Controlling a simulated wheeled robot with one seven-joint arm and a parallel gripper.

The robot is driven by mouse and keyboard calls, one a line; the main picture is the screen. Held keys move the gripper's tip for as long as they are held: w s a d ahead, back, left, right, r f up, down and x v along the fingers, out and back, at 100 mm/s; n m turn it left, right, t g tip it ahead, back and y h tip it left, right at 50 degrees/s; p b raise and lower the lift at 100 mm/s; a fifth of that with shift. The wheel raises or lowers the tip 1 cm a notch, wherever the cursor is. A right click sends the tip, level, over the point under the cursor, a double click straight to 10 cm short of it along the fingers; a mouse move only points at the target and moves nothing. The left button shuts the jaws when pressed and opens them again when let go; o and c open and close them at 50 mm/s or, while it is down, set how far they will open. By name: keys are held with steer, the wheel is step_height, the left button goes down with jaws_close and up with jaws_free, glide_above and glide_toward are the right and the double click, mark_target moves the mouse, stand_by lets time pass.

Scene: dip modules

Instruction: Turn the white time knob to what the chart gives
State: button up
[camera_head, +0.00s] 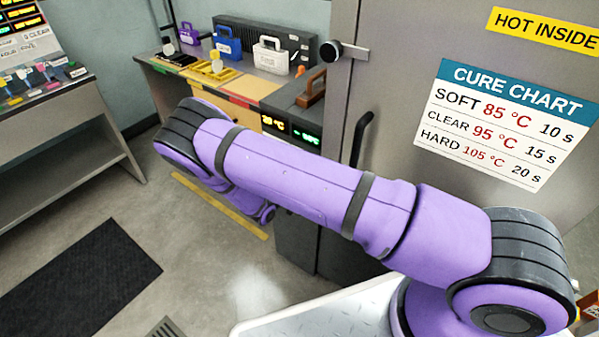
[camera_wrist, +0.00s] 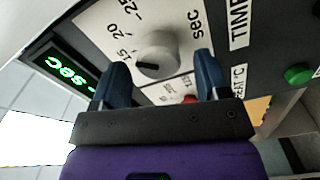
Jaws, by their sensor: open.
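The white time knob (camera_wrist: 158,54) shows in the wrist view, on a dark panel with a pale dial marked 15, 20, 25 and sec. A dark mark crosses its face; I cannot tell its exact setting. My gripper (camera_wrist: 161,63) is open, its two blue fingers on either side of the knob in the picture; contact is not clear. The cure chart (camera_head: 505,125) in the head view reads soft 85 °C 10 s, clear 95 °C 15 s, hard 105 °C 20 s. A green display (camera_wrist: 64,72) ends in "sec". My gripper is hidden in the head view.
A red knob (camera_wrist: 189,99) on the heat dial lies below, between the fingers in the picture. A green button (camera_wrist: 299,74) is at the right. A panel (camera_head: 20,46) at far left bears writing including "CLEAR". A bench (camera_head: 160,62) with coloured cases stands behind my arm.

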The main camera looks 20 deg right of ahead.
steer(key=v, duration=0.8)
steer(key=shift+a, duration=0.1)
steer(key=shift+s, duration=0.1)
